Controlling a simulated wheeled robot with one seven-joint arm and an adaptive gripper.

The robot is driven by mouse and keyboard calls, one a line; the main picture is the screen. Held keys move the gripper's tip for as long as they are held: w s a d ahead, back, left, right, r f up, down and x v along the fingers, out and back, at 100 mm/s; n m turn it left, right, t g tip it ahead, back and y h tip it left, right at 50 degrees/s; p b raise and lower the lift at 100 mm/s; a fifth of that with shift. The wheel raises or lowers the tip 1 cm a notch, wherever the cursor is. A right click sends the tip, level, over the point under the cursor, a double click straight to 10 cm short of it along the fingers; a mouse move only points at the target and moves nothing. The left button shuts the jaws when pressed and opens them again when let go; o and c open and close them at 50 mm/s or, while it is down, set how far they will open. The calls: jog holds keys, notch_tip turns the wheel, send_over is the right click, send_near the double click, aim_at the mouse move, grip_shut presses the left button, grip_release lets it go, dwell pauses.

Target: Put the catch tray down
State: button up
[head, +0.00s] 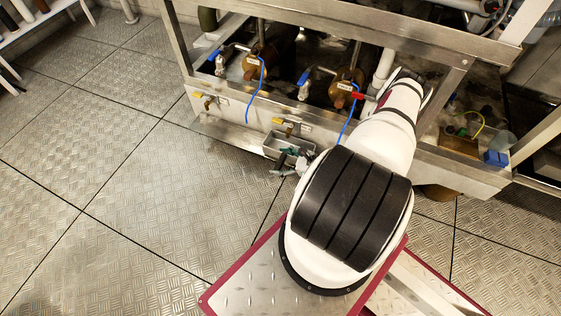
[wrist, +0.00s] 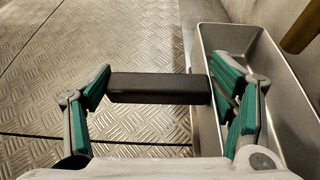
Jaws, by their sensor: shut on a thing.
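The catch tray is a grey, open rectangular metal tray (wrist: 283,85) on the right of the wrist view. It looks empty where I can see inside. A dark bar-shaped handle (wrist: 158,88) stands out from its left side. My gripper (wrist: 160,90) is shut on this handle, with one green-padded finger at each end of it. In the head view the tray (head: 275,146) is small, low at the front of the metal frame, below a yellow-handled valve (head: 290,125). My gripper (head: 292,161) is at its near side, partly hidden by my arm. Whether the tray's underside touches anything is hidden.
A metal ledge (head: 212,128) runs along the frame's foot. Blue-handled valves (head: 303,84) and thin blue hoses (head: 258,90) are above. A brass-coloured pipe (wrist: 302,28) is close over the tray's far right. The checker-plate floor (head: 150,190) at left is clear.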

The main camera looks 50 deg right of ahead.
jog(key=shift+f+b, duration=0.45)
jog(key=shift+f, duration=0.1)
jog(key=o, duration=1.8)
jog(key=shift+o, duration=0.2)
jog(key=v, duration=1.2)
jog(key=shift+d, duration=0.1)
